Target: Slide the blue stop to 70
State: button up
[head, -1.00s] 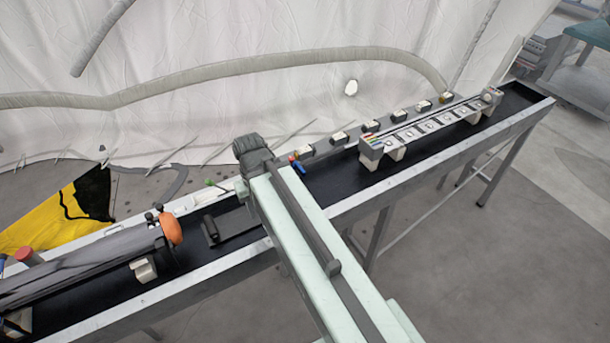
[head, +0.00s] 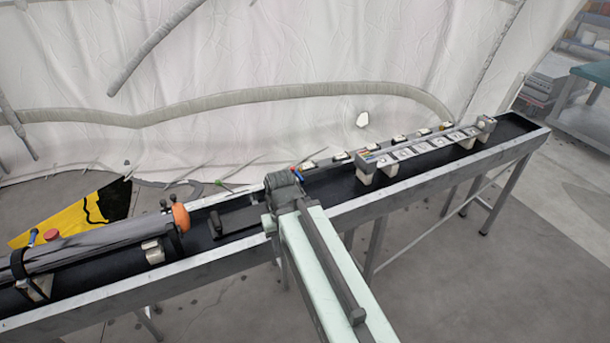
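A small blue piece (head: 297,175), which may be the blue stop, shows beside a little red one at the far side of the long black-topped bench (head: 335,191). It is just behind the dark end of my arm and partly hidden by it. A second blue knob (head: 33,236) stands at the far left. My gripper (head: 283,188) is over the bench, close to the first blue piece in the picture. Its fingers are not clear, and contact cannot be told. No scale numbers are readable.
A grey rail block with several pale square plates (head: 420,148) stands on the bench at right. Small white-topped blocks (head: 342,156) line the far edge. A grey cylinder with an orange ring (head: 180,217) lies at left. A white tent wall (head: 260,60) is behind.

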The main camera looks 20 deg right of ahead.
aim_at(297, 174)
jog(key=z, duration=0.3)
jog(key=i, duration=0.5)
jog(key=k, duration=0.5)
jog(key=u, duration=0.75)
jog(key=i, duration=0.45)
jog(key=u, duration=0.45)
